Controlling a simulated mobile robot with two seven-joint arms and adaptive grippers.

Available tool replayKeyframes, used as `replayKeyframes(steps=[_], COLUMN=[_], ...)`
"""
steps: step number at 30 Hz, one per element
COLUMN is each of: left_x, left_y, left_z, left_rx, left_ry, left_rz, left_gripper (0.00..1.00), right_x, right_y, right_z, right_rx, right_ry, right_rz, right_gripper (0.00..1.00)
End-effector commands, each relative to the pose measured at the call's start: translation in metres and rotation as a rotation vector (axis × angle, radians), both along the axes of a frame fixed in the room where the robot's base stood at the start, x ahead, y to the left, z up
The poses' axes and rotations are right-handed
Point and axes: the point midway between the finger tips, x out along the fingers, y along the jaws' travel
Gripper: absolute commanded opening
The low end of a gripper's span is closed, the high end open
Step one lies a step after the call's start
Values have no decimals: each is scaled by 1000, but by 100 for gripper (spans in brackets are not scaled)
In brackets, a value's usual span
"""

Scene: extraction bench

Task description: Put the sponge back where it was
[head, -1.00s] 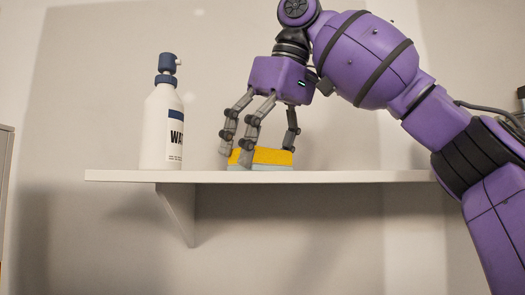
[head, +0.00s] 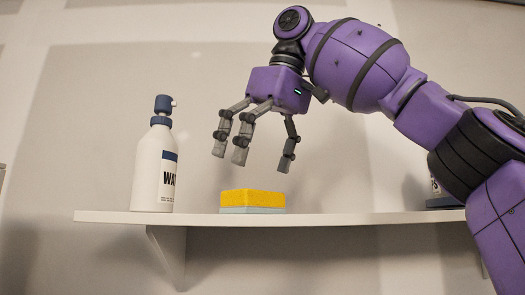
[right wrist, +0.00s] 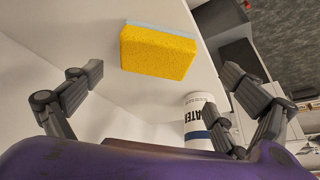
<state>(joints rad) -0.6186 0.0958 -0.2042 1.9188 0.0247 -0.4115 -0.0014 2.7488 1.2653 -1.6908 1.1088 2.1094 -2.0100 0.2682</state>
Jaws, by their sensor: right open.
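The sponge (head: 252,199), yellow on top with a pale grey-blue layer below, lies flat on the white wall shelf (head: 330,218). It also shows in the right wrist view (right wrist: 158,52), with its yellow face toward the camera. My right gripper (head: 255,160) is open and empty above the sponge, its fingers pointing down with a clear gap to it. In the right wrist view, the fingers (right wrist: 170,105) are spread to either side and do not touch the sponge. My left gripper is not in view.
A white bottle (head: 156,170) with a dark blue pump top stands on the shelf left of the sponge; it also shows in the right wrist view (right wrist: 199,117). A partly hidden dark-based object (head: 440,201) stands at the shelf's right. Bare shelf lies between it and the sponge.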

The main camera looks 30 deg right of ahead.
Motion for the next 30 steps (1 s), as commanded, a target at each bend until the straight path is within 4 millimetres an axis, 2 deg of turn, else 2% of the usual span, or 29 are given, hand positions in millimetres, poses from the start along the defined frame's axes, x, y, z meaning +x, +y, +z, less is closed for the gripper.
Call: replayKeyframes(steps=[9,30], left_x=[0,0], left_y=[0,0], left_z=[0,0], left_rx=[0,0], left_ry=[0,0], left_rz=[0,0], left_gripper=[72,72], right_x=[-7,-7], right_y=[-2,-2], right_z=[18,19], right_rx=[0,0], right_ry=[1,1], right_rz=[-1,-1], right_gripper=[96,96])
